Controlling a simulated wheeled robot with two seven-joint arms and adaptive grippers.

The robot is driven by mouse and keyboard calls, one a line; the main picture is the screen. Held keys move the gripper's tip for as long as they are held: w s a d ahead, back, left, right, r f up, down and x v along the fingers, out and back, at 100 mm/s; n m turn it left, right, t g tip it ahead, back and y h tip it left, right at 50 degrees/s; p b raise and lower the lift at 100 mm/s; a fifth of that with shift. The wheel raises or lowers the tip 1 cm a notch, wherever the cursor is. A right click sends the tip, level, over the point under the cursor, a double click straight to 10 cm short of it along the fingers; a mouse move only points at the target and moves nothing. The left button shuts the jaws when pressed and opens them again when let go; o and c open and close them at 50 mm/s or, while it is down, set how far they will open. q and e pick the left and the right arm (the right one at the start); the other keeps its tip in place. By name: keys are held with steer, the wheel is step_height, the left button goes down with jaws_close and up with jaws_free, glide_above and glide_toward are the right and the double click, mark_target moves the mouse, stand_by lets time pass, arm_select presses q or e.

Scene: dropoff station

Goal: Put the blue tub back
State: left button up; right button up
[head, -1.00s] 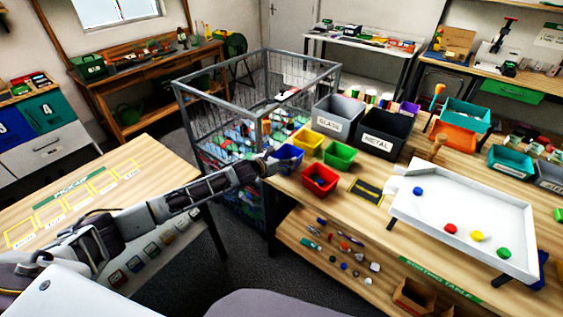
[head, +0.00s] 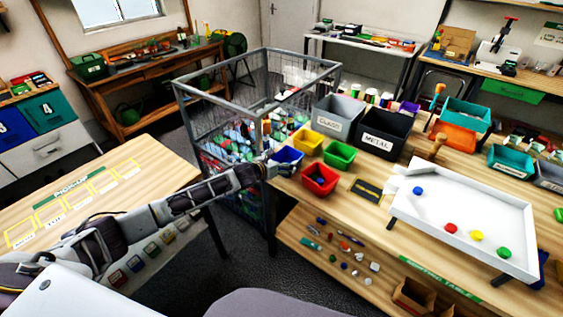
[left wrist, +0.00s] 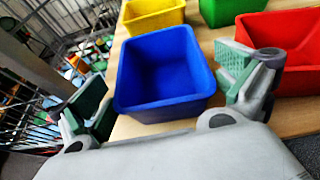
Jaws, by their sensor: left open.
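The blue tub (head: 287,154) stands at the near left corner of the sorting table, beside the yellow tub. It is empty and upright in the left wrist view (left wrist: 165,70). My left gripper (head: 276,166) is at the table's left edge, close to the tub's near side. In the left wrist view my left gripper (left wrist: 165,92) is open, with one finger off each side of the tub and the tub's near part between them. Neither finger clearly touches it. My right gripper is not in view.
Close around the blue tub are the yellow tub (head: 307,141), green tub (head: 340,155) and red tub (head: 319,180). The wire cage (head: 262,110) stands just left of the table. A white tray (head: 470,215) with coloured discs lies to the right.

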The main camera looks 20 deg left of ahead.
arm_select(q)
steer(key=shift+r, duration=0.15)
steer(key=v, duration=1.2)
steer(key=shift+b, duration=0.3)
stand_by(0.4)
stand_by(0.7)
